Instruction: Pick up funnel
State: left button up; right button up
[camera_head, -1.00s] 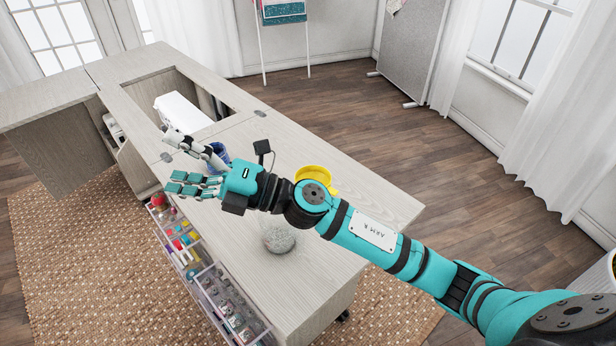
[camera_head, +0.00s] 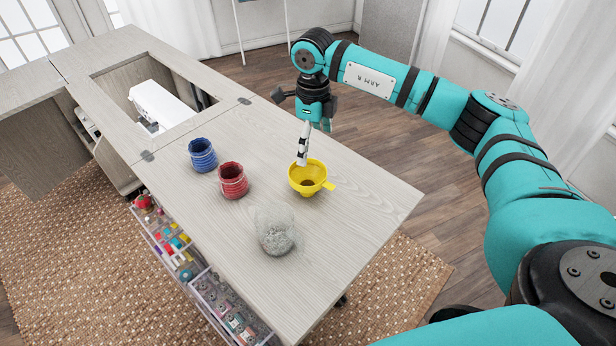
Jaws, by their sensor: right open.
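The yellow funnel (camera_head: 318,171) sits on the wooden cabinet top, wide mouth up, with a small tab on its right side. My right gripper (camera_head: 304,145) hangs above and just behind the funnel, fingers pointing down. A pale finger ends at or just over the funnel's far rim; I cannot tell whether it touches. The other fingers show partly, behind the hand. The gripper is open and holds nothing. My left gripper is out of view.
A blue jar (camera_head: 202,155) and a red jar (camera_head: 232,181) stand left of the funnel. A white sewing machine (camera_head: 160,104) lies in the cabinet recess. Open drawers (camera_head: 182,245) hold sewing supplies.

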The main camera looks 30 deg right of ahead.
send_near(309, 174)
jog(key=s+a+f, duration=0.1)
jog(key=s, duration=0.3)
jog(key=shift+w+a+f+p, duration=0.15)
jog(key=shift+f+p, duration=0.25)
jog(key=shift+f, duration=0.55)
jog(key=shift+w+f+p, duration=0.3)
jog(key=shift+f+p, duration=0.05)
jog(key=shift+f, duration=0.6)
jog(key=shift+w+a+f+p, duration=0.15)
jog(key=shift+f+p, duration=0.25)
jog(key=shift+f, duration=0.55)
jog(key=c, duration=0.7)
jog(key=shift+o, duration=0.2)
